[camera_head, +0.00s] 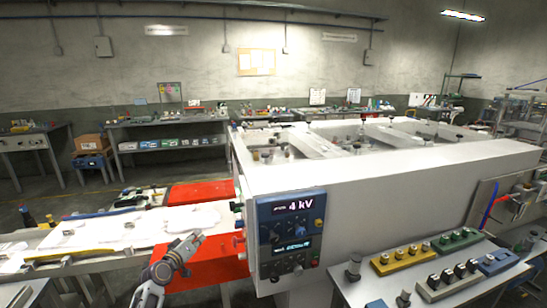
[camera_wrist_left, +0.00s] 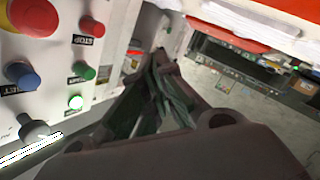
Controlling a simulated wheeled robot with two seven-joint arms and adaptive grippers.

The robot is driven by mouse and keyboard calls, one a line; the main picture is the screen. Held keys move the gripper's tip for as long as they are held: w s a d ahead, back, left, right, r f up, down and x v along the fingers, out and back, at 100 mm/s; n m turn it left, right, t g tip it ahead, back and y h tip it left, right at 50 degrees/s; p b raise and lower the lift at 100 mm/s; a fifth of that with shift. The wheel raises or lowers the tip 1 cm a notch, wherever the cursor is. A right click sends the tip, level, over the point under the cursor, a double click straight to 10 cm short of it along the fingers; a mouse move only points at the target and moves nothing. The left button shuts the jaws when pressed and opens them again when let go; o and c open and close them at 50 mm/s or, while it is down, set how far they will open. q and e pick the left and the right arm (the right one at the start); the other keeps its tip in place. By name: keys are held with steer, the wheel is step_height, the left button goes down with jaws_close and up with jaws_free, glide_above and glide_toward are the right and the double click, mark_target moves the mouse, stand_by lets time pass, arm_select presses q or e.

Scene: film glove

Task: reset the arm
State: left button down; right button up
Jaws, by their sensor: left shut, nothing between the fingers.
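My left gripper (camera_head: 196,239) reaches up from the bottom of the head view, over a red surface (camera_head: 205,262) and left of the machine's control panel (camera_head: 291,235). Its fingers are together and empty in the left wrist view (camera_wrist_left: 162,62). In that view a white button panel (camera_wrist_left: 58,72) stands close on the left, apart from the fingers as far as I can tell. It has a large red knob (camera_wrist_left: 35,15), a small red button (camera_wrist_left: 93,27), a blue button (camera_wrist_left: 22,74) and green buttons. My right gripper is not in view.
A large white machine (camera_head: 390,180) fills the middle and right. A bench (camera_head: 70,262) with white film sheets (camera_head: 130,225) lies left. A side table (camera_head: 430,285) with yellow (camera_head: 402,258) and green (camera_head: 457,240) button boxes stands at front right. Open floor lies at the left.

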arm_select(q)
steer(key=s+a+f+m+g+y, duration=0.1)
steer(key=s+f+g, duration=0.15)
steer(key=f, duration=0.85)
steer(key=s+f+m+g+y, duration=0.1)
steer(key=s+f, duration=0.3)
steer(key=f, duration=0.7)
steer(key=s+a+f+m+g+y, duration=0.1)
steer(key=s+f+m+g, duration=0.15)
steer(key=f, duration=0.85)
steer(key=s+d+f+m+g, duration=0.1)
steer(key=s+f+m+g, duration=0.15)
steer(key=s+f, duration=1.65)
steer(key=s+f+g, duration=0.2)
steer(key=s+f, duration=0.1)
steer(key=s, duration=1)
steer(key=s+d+f+g, duration=0.1)
steer(key=s+f, duration=0.3)
steer(key=s, duration=0.9)
steer(key=s+d+f+g, duration=0.1)
steer(key=s+f+g, duration=0.2)
steer(key=s, duration=1.1)
steer(key=shift+d+f+m+y, duration=0.2)
steer(key=shift+f+m+y, duration=0.1)
steer(key=shift+f+y, duration=0.15)
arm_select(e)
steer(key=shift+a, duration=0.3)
